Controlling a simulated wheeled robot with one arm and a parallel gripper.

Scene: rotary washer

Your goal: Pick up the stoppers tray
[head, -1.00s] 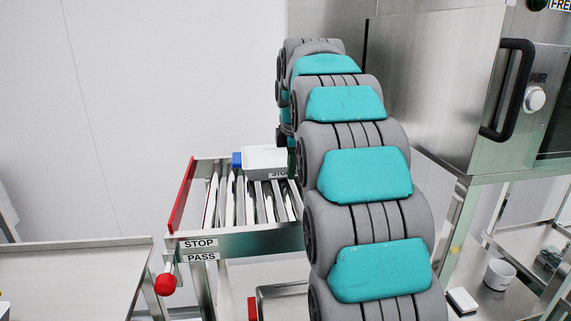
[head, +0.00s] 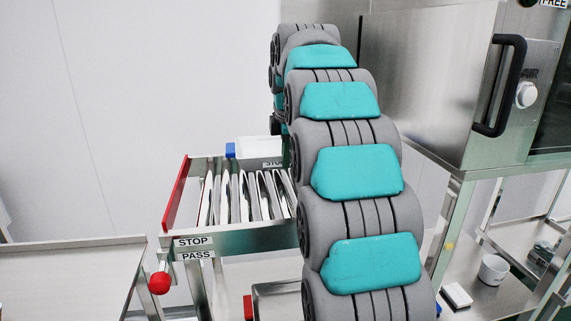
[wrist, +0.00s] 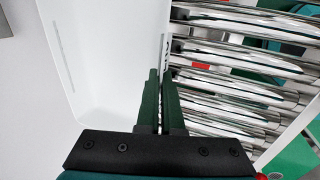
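The stoppers tray (head: 259,149) is a white box with a partly visible "STO" label, at the far end of the roller rack in the head view. In the wrist view the white tray (wrist: 105,65) fills the left and centre. My gripper (wrist: 161,73) has its two dark green fingers close together at the tray's right wall, apparently with the wall's edge between them. In the head view my own arm hides the gripper and the tray's right end. The tray appears slightly above the rack.
The rack (head: 230,241) has shiny rollers (head: 243,197), STOP and PASS labels and a red side rail (head: 177,193). A steel machine with a black handle (head: 500,85) stands at right. A steel table (head: 70,275) is at lower left.

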